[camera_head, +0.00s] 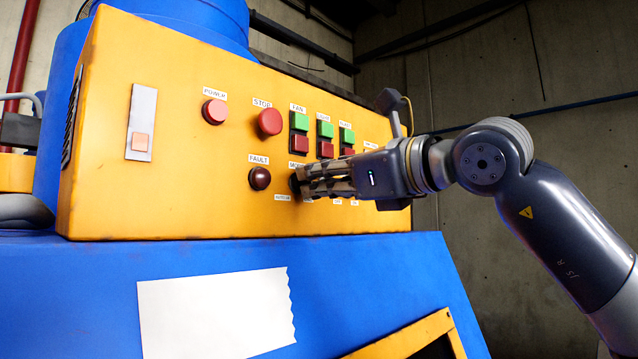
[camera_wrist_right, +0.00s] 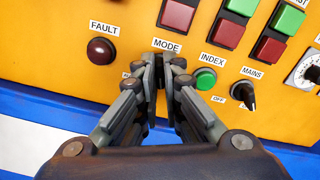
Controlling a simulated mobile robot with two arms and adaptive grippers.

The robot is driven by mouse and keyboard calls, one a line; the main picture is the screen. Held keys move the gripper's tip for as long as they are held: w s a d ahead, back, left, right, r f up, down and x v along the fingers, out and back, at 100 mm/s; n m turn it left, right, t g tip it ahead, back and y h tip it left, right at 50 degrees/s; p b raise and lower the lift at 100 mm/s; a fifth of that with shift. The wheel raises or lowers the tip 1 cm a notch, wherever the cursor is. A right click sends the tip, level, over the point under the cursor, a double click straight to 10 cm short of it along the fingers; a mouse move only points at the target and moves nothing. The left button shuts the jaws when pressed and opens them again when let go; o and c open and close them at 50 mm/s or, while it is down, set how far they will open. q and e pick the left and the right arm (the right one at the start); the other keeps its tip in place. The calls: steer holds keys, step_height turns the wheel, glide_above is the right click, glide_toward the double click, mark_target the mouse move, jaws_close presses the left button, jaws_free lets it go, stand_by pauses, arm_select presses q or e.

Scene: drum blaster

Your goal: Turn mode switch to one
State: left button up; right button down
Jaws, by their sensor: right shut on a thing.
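The mode switch (camera_head: 294,184) is a black knob under the MODE label on the yellow control panel (camera_head: 180,180). In the head view it is mostly hidden behind my right gripper (camera_head: 304,183), which reaches in from the right. In the right wrist view the mode switch (camera_wrist_right: 159,72) sits between the fingertips of my right gripper (camera_wrist_right: 163,76), just below the MODE label. The fingers are closed on the knob from both sides. The knob's pointer direction and most of its position labels are hidden by the fingers. My left gripper is not in view.
A dark red fault lamp (camera_wrist_right: 101,50) is left of the switch. A green index button (camera_wrist_right: 205,79) and a black mains knob (camera_wrist_right: 244,93) are to its right. Red and green buttons sit above. The red stop button (camera_head: 269,122) protrudes from the panel.

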steer(key=shift+f+n, duration=0.1)
steer(key=shift+n, duration=1.8)
steer(key=c, duration=1.7)
jaws_free()
steer(key=shift+s, duration=0.1)
steer(key=v, duration=1.2)
